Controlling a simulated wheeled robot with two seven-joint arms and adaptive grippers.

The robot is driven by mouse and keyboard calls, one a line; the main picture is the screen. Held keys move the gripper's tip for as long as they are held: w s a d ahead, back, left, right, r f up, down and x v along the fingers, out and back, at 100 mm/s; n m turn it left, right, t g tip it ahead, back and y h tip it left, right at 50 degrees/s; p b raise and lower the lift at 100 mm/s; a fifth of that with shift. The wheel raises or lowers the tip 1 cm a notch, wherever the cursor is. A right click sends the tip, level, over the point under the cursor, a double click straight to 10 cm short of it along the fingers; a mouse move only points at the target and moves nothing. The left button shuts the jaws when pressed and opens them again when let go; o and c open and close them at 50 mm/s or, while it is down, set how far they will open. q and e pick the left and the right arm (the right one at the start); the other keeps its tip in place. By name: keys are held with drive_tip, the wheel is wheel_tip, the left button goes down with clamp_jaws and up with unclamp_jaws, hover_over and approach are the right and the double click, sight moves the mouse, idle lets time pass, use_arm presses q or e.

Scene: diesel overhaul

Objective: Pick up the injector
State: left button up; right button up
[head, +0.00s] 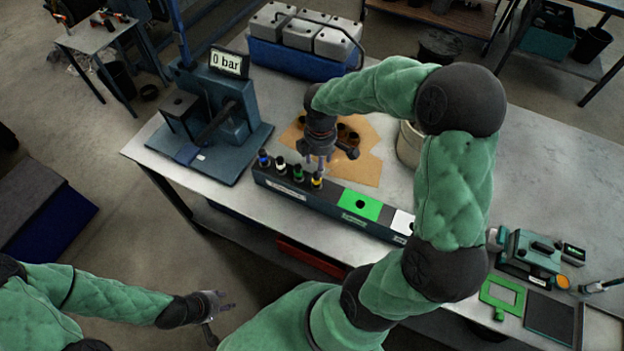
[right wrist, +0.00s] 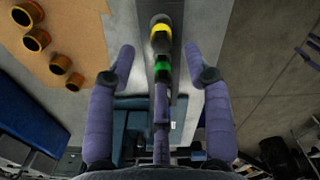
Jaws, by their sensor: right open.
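Several injectors stand upright in a dark rack (head: 330,205) along the bench's front edge. They have a blue top (head: 264,158), a white top (head: 280,164), a green top (head: 298,173) and a yellow top (head: 317,180). My right gripper (head: 318,163) hangs fingers-down just above the rack, near the green and yellow ones. In the right wrist view its fingers (right wrist: 160,52) are spread and empty, with the yellow injector (right wrist: 160,36) and green injector (right wrist: 162,68) between or beyond them. My left gripper (head: 220,312) is open and empty, low in front of the bench.
Brown cups (head: 348,137) sit on cardboard (head: 366,165) behind the rack. A test stand with a "0 bar" display (head: 229,63) is at the left. A blue crate with white canisters (head: 300,60) is at the back. A green device (head: 530,253) stands right.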

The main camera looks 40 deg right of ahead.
sight(317, 180)
wheel_tip(317, 180, down, 4)
drive_tip(key=shift+s+f, duration=0.15)
drive_tip(key=shift+f, duration=0.05)
drive_tip(key=shift+w+a+f+b, duration=0.1)
drive_tip(key=shift+w+f+b, duration=0.1)
drive_tip(key=shift+f, duration=1.35)
drive_tip(key=shift+w+a+f+b, duration=0.1)
drive_tip(key=shift+w+f, duration=0.05)
drive_tip(key=shift+f, duration=1.35)
clamp_jaws()
